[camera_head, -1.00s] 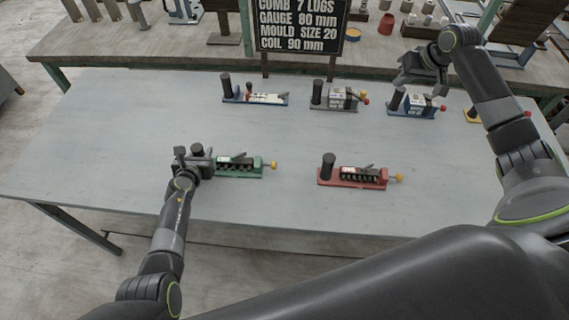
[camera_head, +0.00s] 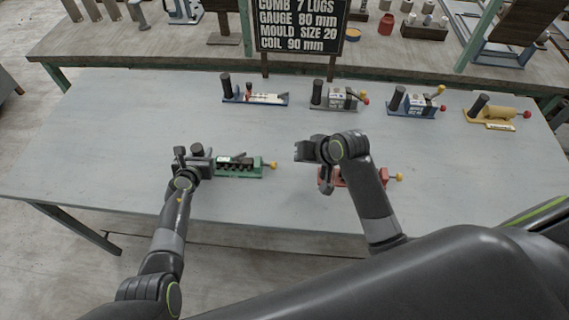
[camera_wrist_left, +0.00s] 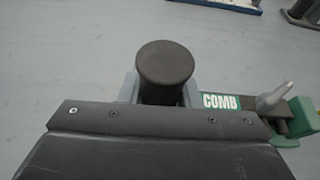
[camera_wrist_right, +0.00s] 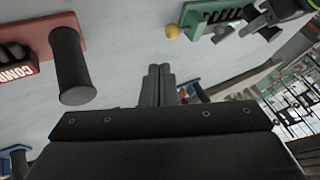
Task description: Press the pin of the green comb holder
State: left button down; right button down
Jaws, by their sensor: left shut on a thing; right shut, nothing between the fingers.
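The green comb holder (camera_head: 240,173) sits at the front left of the table. Its yellow-knobbed pin (camera_head: 273,165) sticks out from the right end. My left gripper (camera_head: 196,152) is shut on the holder's upright black post, which also shows between the fingers in the left wrist view (camera_wrist_left: 166,65) beside a COMB label (camera_wrist_left: 221,102). My right gripper (camera_head: 302,150) is shut and empty, to the right of the pin and apart from it. In the right wrist view its closed fingers (camera_wrist_right: 157,85) lie below the yellow knob (camera_wrist_right: 172,32) in the picture.
A red comb holder (camera_head: 340,180) is partly hidden behind my right arm; its black post (camera_wrist_right: 72,65) stands near my right gripper. White-and-blue, grey, blue and yellow (camera_head: 490,114) holders line the back. A black sign (camera_head: 300,25) stands behind them. The table's middle is clear.

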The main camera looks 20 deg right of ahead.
aim_at(273, 164)
pick_arm(q)
jog(key=shift+s+f, duration=0.1)
jog(key=shift+f, duration=0.05)
pick_arm(e)
jog(key=shift+s+a+f, duration=0.25)
jog(key=shift+s+a, duration=0.05)
jog(key=shift+s, duration=0.05)
jog(key=shift+f, duration=0.1)
jog(key=shift+x, duration=4.95)
jog(key=shift+w+a, duration=0.25)
jog(key=shift+a, duration=0.45)
jog(key=shift+w+a, duration=0.3)
jog(key=shift+a, duration=0.4)
jog(key=shift+s, duration=0.1)
jog(key=v, duration=1)
